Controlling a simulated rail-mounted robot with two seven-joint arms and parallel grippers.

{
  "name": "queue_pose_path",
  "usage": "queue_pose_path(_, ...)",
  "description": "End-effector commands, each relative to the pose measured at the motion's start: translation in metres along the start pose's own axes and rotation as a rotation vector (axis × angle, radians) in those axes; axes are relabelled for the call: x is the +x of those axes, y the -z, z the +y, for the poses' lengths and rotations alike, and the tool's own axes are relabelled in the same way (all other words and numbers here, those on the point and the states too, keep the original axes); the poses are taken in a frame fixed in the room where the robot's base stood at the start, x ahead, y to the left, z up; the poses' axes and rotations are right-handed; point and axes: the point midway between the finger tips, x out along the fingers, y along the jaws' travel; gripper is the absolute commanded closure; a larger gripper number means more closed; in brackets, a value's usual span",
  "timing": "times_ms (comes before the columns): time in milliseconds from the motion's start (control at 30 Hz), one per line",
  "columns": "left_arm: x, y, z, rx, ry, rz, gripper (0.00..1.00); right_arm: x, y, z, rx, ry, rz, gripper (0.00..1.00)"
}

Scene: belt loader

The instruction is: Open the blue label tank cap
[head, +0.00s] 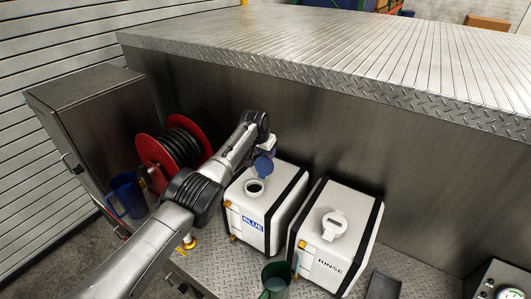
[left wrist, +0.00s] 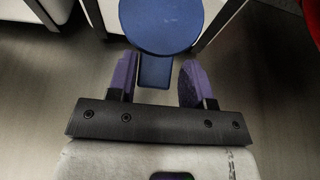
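The white tank with the BLUE label (head: 252,223) stands on the metal deck, its round filler neck (head: 255,187) uncovered and dark inside. Its blue cap (head: 263,166) stands raised behind the neck. In the left wrist view, the cap (left wrist: 160,22) is a blue disc with a tab (left wrist: 155,72) pointing toward my gripper. My left gripper (left wrist: 158,76) has its purple-padded fingers apart, one on each side of the tab, with a gap visible on the right side. In the head view, my left gripper (head: 265,150) is just behind the cap, partly hidden. My right gripper is not in view.
The RINSE tank (head: 322,258), with a closed white cap (head: 334,226), stands to the right. A green jug (head: 275,279) is in front. A red hose reel (head: 160,163) and a blue jug (head: 126,196) are at left. A steel wall (head: 420,180) rises behind the tanks.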

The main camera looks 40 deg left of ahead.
Motion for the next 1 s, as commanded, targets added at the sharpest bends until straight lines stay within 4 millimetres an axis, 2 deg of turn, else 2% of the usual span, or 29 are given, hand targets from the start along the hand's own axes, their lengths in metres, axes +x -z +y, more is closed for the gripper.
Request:
queue_pose_path(33,0.013,-0.008,0.0,0.001,0.006,-0.011,0.55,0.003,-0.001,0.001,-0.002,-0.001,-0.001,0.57)
queue_pose_path(200,0.013,-0.008,0.002,0.003,0.005,-0.012,0.4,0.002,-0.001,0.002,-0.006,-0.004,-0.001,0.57)
queue_pose_path(667,0.009,-0.007,0.002,0.003,0.002,-0.013,0.4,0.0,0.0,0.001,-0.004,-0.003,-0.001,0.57)
queue_pose_path(867,-0.003,-0.004,0.002,0.003,0.001,-0.008,0.4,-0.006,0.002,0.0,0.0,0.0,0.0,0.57)
queue_pose_path(1000,-0.018,-0.003,0.002,0.004,0.002,-0.006,0.4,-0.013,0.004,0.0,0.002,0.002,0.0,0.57)
